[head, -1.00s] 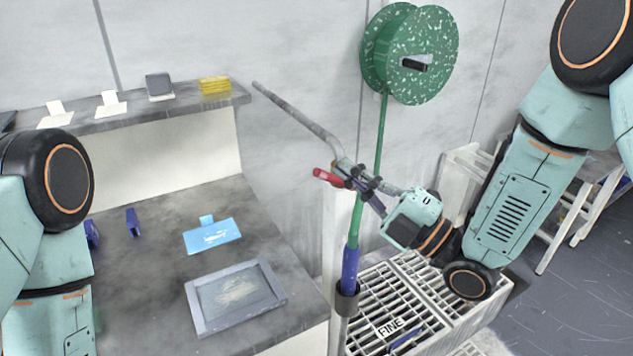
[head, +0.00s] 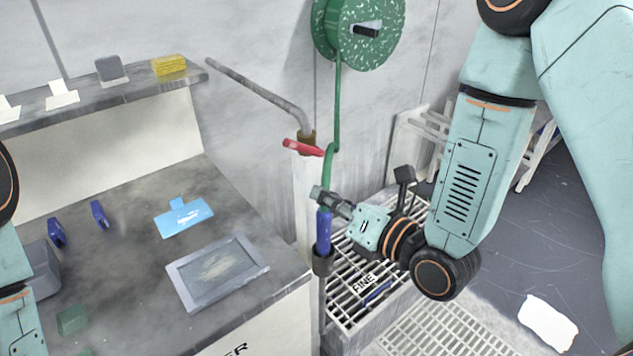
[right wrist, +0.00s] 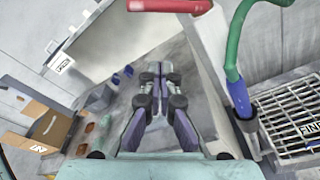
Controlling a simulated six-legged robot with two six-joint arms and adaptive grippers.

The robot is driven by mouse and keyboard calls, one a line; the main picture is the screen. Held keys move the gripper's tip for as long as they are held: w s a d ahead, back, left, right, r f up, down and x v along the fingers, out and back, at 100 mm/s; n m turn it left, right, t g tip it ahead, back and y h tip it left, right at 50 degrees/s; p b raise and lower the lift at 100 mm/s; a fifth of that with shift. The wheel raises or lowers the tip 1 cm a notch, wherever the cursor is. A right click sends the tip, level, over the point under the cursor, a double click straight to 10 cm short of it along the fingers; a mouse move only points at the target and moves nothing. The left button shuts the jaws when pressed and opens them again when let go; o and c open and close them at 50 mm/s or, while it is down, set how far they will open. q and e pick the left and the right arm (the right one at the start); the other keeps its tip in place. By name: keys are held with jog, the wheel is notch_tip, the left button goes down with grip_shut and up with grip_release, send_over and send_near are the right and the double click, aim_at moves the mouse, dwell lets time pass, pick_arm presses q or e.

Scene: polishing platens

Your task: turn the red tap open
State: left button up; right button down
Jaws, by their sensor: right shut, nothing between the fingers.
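The red tap (head: 303,147) sits on the brass fitting at the lower end of the grey wall pipe (head: 262,92). Its lever points sideways to the left across the pipe; I cannot tell whether water runs. The lever also shows at the top of the right wrist view (right wrist: 172,5). My right gripper (head: 318,193) is shut and empty, below and slightly right of the tap, apart from it. In the right wrist view the closed fingers (right wrist: 158,72) point away from the camera, with the lever above them. My left arm shows at the left edge; its gripper is out of view.
The green hose (head: 337,110) hangs from its reel (head: 380,45) close to my right gripper and ends in a blue nozzle (head: 323,232) in a holder. A bench with a framed plate (head: 262,268) is left. A grated basin (head: 345,300) lies below.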

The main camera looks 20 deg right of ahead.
aim_at(302, 146)
jog(key=w+a+r+p, duration=0.2)
jog(key=w+p, duration=0.1)
jog(key=w, duration=0.5)
jog(key=shift+a+r, duration=0.15)
jog(key=shift+r, duration=0.05)
dwell(0.4)
